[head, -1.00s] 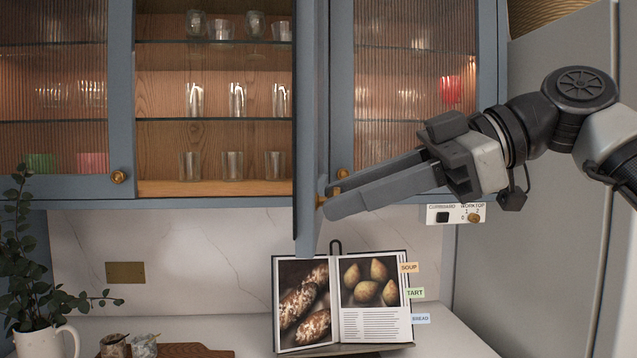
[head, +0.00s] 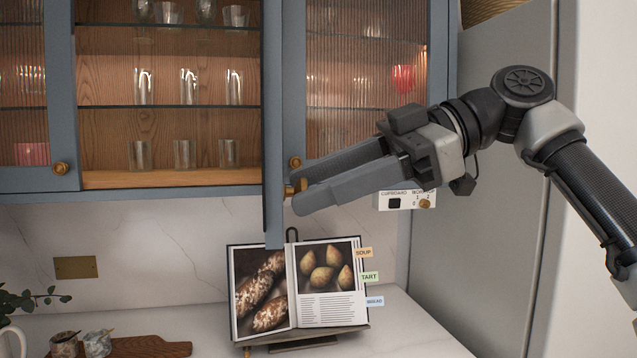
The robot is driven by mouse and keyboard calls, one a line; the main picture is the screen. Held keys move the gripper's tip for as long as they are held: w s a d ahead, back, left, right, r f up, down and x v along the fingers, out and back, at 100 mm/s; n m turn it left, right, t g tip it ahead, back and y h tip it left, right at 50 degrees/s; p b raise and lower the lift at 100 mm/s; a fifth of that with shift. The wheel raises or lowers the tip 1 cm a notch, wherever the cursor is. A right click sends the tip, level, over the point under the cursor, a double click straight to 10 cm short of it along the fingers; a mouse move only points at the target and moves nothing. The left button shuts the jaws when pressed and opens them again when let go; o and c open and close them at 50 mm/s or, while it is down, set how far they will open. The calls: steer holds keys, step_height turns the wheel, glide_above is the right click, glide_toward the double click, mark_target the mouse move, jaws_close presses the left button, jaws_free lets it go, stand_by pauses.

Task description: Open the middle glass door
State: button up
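The middle glass door (head: 273,120) stands swung out from the cabinet and shows almost edge-on, so its glass face is hardly visible. Its compartment is exposed at left of the door. A brass knob (head: 300,184) shows on the door's right-hand side, low down. My gripper (head: 296,192) reaches in from the right, its two grey fingers close together at this knob. The fingertips appear closed around it, partly hiding it.
Shelves (head: 170,107) hold several clear glasses. A right glass door (head: 365,80) and a left one (head: 22,90) are shut. Below are an open cookbook (head: 330,290) on a stand, a switch panel (head: 408,200), a wooden board (head: 150,347) and small pots. A tall grey panel (head: 480,220) stands right.

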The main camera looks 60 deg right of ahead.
steer(key=shift+s, duration=0.1)
stand_by(0.3)
steer(key=p+v, duration=0.8)
steer(key=v, duration=0.9)
steer(key=shift+p, duration=0.35)
steer(key=shift+s, duration=0.15)
